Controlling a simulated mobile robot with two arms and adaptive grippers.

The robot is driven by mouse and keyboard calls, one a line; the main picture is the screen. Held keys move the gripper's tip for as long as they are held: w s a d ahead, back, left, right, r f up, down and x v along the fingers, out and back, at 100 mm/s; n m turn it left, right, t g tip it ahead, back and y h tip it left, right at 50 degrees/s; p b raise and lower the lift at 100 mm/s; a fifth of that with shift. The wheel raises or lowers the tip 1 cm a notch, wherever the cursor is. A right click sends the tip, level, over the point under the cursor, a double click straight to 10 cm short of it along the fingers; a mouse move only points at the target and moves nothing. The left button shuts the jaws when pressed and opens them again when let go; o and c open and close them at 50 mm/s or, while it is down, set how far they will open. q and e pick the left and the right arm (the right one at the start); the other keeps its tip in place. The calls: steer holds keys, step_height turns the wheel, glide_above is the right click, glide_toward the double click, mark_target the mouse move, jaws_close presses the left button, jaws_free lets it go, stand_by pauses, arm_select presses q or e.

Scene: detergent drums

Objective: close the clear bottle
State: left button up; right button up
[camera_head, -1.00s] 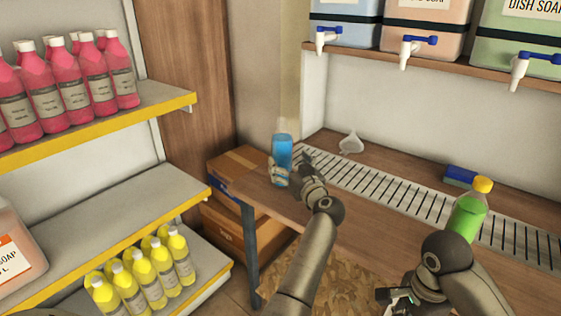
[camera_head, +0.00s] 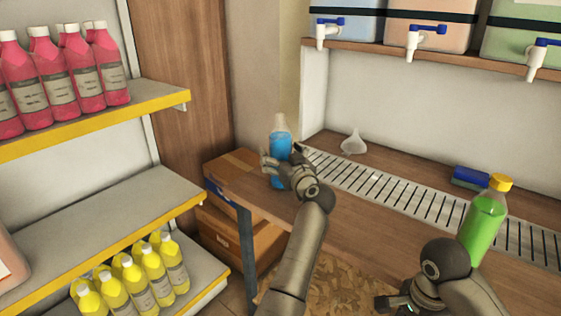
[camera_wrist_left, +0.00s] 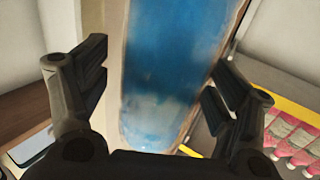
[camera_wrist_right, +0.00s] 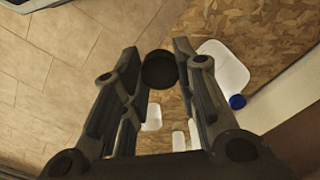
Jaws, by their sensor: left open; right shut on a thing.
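The clear bottle (camera_head: 281,143) with blue liquid stands upright near the left end of the wooden bench (camera_head: 334,211). No cap shows on its neck. My left gripper (camera_head: 282,158) is open, with its fingers on either side of the bottle; in the left wrist view the bottle (camera_wrist_left: 172,75) shows between the fingers with gaps beside it. My right gripper (camera_wrist_right: 168,60) is shut on a round black cap (camera_wrist_right: 160,70), clear of the floor. In the head view my right gripper is low at the bottom right, and the cap cannot be made out there.
A metal drain grate (camera_head: 375,180) runs along the bench. A funnel (camera_head: 353,143), a blue sponge (camera_head: 470,178) and a green bottle with a yellow cap (camera_head: 484,222) stand there. Drums with taps (camera_head: 427,35) are above. Shelves of pink (camera_head: 85,65) and yellow bottles (camera_head: 150,270) are at left.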

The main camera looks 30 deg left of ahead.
arm_select(q)
steer(key=shift+s+d+r, duration=0.1)
steer(key=shift+r, duration=0.05)
arm_select(e)
steer(key=shift+s+r, duration=0.1)
arm_select(q)
steer(key=c, duration=1.7)
steer(key=shift+r, duration=0.1)
